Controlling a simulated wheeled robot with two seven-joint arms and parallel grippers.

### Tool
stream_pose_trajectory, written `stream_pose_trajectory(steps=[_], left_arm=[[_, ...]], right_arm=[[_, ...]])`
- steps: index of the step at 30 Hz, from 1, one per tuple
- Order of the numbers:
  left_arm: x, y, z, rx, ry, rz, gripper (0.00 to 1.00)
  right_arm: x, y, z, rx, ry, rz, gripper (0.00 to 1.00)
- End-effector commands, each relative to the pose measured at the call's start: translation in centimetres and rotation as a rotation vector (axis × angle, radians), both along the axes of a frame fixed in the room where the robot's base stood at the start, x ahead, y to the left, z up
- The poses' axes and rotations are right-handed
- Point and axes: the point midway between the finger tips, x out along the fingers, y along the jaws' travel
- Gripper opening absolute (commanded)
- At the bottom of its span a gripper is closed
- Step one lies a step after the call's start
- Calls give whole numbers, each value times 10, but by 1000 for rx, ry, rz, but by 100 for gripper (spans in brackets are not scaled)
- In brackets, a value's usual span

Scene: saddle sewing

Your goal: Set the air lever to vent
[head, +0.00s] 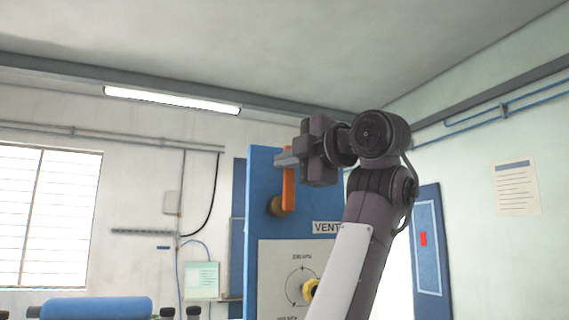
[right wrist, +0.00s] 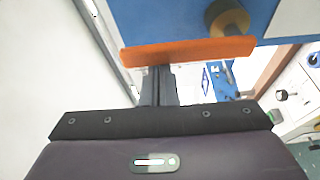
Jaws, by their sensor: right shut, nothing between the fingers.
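The air lever is an orange bar (head: 289,189) on a brass pivot (head: 274,206), mounted on a blue panel (head: 264,165). In the head view it stands upright, its upper end above the pivot. A "VENT" label (head: 326,227) is to the right of the pivot, partly hidden by my arm. My right gripper (head: 283,160) is at the lever's upper part. In the right wrist view the shut fingers (right wrist: 157,80) end at the side of the orange lever (right wrist: 188,53), with nothing between them; whether they touch it I cannot tell. My left gripper is not in view.
Below the lever, a white dial plate (head: 275,272) with a yellow knob (head: 309,290) sits on the panel, partly behind my right arm. A blue roll (head: 96,308) lies at the lower left. Another blue panel (head: 428,250) stands at the right. The space left of the lever looks clear.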

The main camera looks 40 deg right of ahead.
Motion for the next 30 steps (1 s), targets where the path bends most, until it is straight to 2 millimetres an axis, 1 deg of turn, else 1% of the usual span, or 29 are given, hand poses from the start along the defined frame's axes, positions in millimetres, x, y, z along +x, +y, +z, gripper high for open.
stream_pose_trajectory(steps=[8, 14, 21, 30], left_arm=[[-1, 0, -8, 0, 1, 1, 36], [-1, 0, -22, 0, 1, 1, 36], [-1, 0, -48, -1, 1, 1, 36], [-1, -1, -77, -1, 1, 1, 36]], right_arm=[[-1, -5, -1, 51, -13, -1, 0], [-3, -13, -3, 139, -34, -2, 0], [-8, -29, -6, 340, -83, -2, 0], [-12, -51, -13, 618, -149, -2, 0]])
